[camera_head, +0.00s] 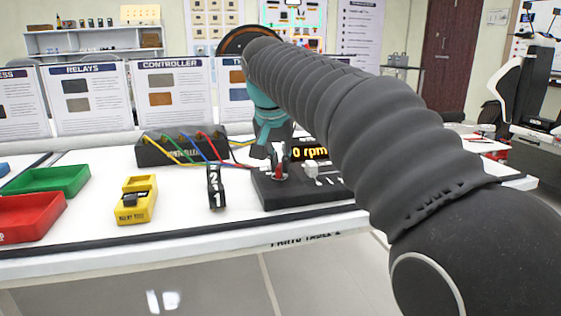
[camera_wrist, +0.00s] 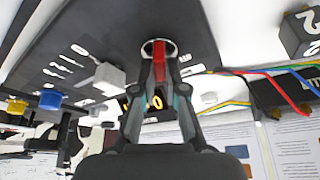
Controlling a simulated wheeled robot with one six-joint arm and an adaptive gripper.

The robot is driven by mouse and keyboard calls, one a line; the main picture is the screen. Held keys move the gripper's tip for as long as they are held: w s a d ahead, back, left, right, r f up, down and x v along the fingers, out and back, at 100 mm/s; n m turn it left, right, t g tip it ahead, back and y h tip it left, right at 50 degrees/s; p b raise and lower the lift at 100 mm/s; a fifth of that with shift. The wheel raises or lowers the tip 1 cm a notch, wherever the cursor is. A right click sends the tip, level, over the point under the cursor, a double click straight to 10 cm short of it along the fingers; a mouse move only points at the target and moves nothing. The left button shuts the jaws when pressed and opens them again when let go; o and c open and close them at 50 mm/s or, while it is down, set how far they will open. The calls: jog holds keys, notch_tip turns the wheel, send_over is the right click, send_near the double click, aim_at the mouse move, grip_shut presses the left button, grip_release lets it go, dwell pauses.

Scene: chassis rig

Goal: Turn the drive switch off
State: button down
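The drive switch is a red lever (camera_wrist: 158,62) in a silver collar on a black base plate (camera_wrist: 100,30). In the head view the red lever (camera_head: 279,169) stands on the same black base (camera_head: 290,197), right at my gripper's tip. My gripper (camera_wrist: 159,52) points down at it, with its two dark fingers close together on either side of the lever. The amber display (camera_head: 310,153) on the base reads 0 rpm. A white-grey block-shaped control (camera_head: 310,169) stands beside the lever, and the wrist view also shows it (camera_wrist: 97,75).
A black 2/1 block (camera_head: 216,188) and a yellow device (camera_head: 136,203) stand left of the base. Coloured wires run from the black controller box (camera_head: 165,152) behind. Green (camera_head: 50,181) and red (camera_head: 30,215) bins are further left. Free white table lies between them.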

jog(key=shift+r+n, duration=0.1)
jog(key=shift+n, duration=0.2)
jog(key=n+y+p, duration=0.1)
jog(key=n+p, duration=0.1)
jog(key=shift+r+n, duration=0.1)
jog(key=shift+n, duration=0.3)
jog(key=n+y+p, duration=0.1)
jog(key=n, duration=0.1)
jog(key=shift+n+p, duration=0.3)
jog(key=shift+n, duration=0.1)
jog(key=n+y+p, duration=0.1)
jog(key=n, duration=0.1)
jog(key=n+g+y+p, duration=0.1)
jog(key=n, duration=0.2)
jog(key=shift+a+n+p, duration=0.15)
jog(key=shift+n+p, duration=0.15)
jog(key=shift+p, duration=0.05)
jog(key=shift+y, duration=0.3)
jog(key=c, duration=1.2)
grip_release()
